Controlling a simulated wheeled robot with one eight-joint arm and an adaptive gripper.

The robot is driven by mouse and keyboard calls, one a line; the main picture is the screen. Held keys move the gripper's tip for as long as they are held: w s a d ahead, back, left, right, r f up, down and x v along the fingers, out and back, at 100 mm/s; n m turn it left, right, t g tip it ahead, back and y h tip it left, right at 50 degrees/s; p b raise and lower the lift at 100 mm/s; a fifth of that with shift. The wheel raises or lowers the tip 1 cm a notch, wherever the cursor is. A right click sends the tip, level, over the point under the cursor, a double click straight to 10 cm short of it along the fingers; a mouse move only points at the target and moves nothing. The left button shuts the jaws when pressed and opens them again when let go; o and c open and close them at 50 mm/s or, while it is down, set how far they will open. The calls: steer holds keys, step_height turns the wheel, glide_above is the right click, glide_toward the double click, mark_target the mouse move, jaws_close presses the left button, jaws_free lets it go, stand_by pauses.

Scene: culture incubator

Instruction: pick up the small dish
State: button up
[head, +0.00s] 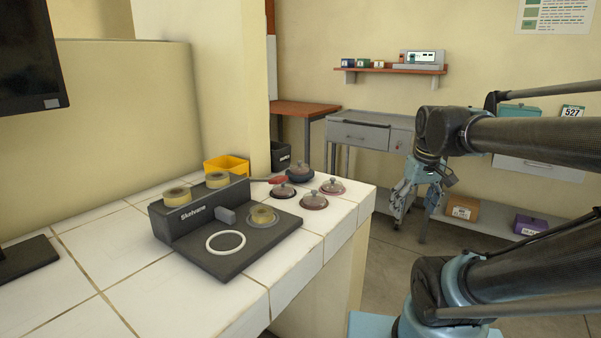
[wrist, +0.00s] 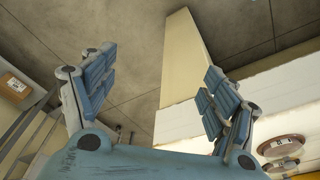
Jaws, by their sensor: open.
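Several small round lidded dishes stand close together at the far right corner of the white tiled counter (head: 115,290). These are a dark-rimmed dish (head: 284,191), a pinkish dish (head: 313,201), a reddish dish (head: 332,187) and a darker pot-like one (head: 300,173). I cannot tell which is the small dish meant. A lidded dish (wrist: 281,146) shows at the lower right in the wrist view, outside my fingers. My gripper (head: 412,209) hangs off the counter to the right of the dishes, open and empty. Its spread fingers (wrist: 160,64) show the floor and counter side between them.
A black device (head: 225,262) marked Skelvane stands on the counter, with round yellowish pieces and a white ring on it. A yellow bin (head: 227,165) and a red-handled item (head: 279,180) lie behind. A grey cart (head: 370,133) stands beyond my gripper.

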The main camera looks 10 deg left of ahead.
steer(key=w+a+r+n, duration=0.3)
steer(key=w+a+r, duration=0.3)
steer(key=r, duration=0.2)
step_height(320, 180, up, 13)
steer(key=n+g, duration=0.2)
steer(key=n, duration=0.8)
glide_above(300, 161)
steer(key=d, duration=0.2)
steer(key=shift+y, duration=0.4)
steer(key=f, duration=0.7)
steer(key=a+f, duration=0.1)
steer(key=f, duration=0.3)
steer(key=shift+s+f, duration=0.15)
steer(key=shift+f, duration=0.15)
steer(key=shift+w+a+f, duration=0.1)
steer(key=shift+a+f, duration=0.1)
steer(key=shift+f, duration=0.65)
steer(key=shift+w+a+f, duration=0.1)
steer(key=shift+a+f, duration=0.1)
steer(key=shift+f, duration=0.7)
steer(key=shift+w+a+f, duration=0.1)
steer(key=shift+a+f, duration=0.1)
steer(key=shift+f, duration=0.65)
steer(key=c, duration=1.2)
